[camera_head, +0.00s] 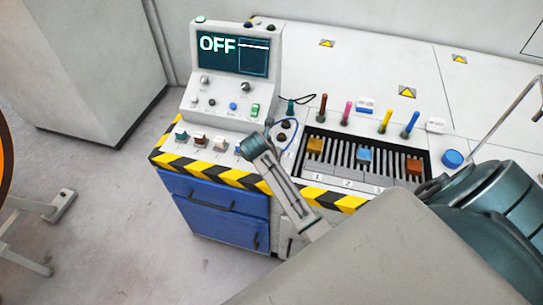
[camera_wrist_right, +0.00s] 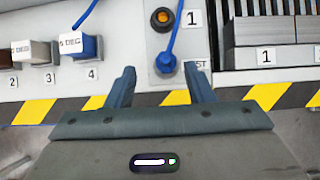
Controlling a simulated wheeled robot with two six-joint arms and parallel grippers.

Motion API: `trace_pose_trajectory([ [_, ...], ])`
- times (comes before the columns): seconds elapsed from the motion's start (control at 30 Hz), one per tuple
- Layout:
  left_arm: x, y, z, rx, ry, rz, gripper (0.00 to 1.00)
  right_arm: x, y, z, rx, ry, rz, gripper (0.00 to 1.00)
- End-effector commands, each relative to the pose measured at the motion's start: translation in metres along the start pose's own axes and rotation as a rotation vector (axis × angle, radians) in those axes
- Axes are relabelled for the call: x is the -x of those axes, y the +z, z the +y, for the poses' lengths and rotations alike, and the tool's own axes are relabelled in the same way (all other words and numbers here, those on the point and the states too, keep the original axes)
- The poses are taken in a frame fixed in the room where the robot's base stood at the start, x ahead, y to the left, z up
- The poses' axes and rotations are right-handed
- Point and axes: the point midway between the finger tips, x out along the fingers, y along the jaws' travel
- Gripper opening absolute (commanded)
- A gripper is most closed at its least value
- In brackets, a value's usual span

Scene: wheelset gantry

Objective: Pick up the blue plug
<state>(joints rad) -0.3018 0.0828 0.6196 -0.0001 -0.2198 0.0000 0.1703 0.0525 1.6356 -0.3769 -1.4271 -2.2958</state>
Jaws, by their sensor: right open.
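A blue plug (camera_wrist_right: 166,62) on a blue cable sits at the lower socket, beside a label ending in "ST", in the right wrist view. Whether it is fully seated cannot be told. My right gripper (camera_wrist_right: 160,84) is open and empty, its two fingers on either side of and just short of this plug. In the head view my right gripper (camera_head: 255,146) hangs over the console's front edge and hides part of it. A separate upright blue peg (camera_head: 411,124) stands behind the slotted rack. My left gripper is not in view.
Numbered blocks, including a blue one (camera_wrist_right: 80,47), stand left of the gripper. The slotted rack (camera_head: 320,176) is to the right. A panel (camera_head: 233,50) reading "OFF" rises behind. More upright pegs, including a pink one (camera_head: 347,112), stand behind the rack.

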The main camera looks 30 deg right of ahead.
Motion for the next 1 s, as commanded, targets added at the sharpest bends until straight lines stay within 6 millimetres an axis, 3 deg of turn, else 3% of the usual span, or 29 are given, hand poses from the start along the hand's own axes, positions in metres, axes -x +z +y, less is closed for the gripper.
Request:
trace_pose_trajectory([
  [0.43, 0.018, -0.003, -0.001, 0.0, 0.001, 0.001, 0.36, -0.05, -0.006, -0.008, 0.0, -0.001, 0.001, 0.48],
  [0.73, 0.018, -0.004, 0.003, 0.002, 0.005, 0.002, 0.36, -0.055, -0.006, -0.008, -0.002, 0.001, 0.0, 0.48],
  [1.0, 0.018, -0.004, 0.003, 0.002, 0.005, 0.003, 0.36, -0.054, -0.007, -0.008, -0.002, 0.001, 0.0, 0.0],
])
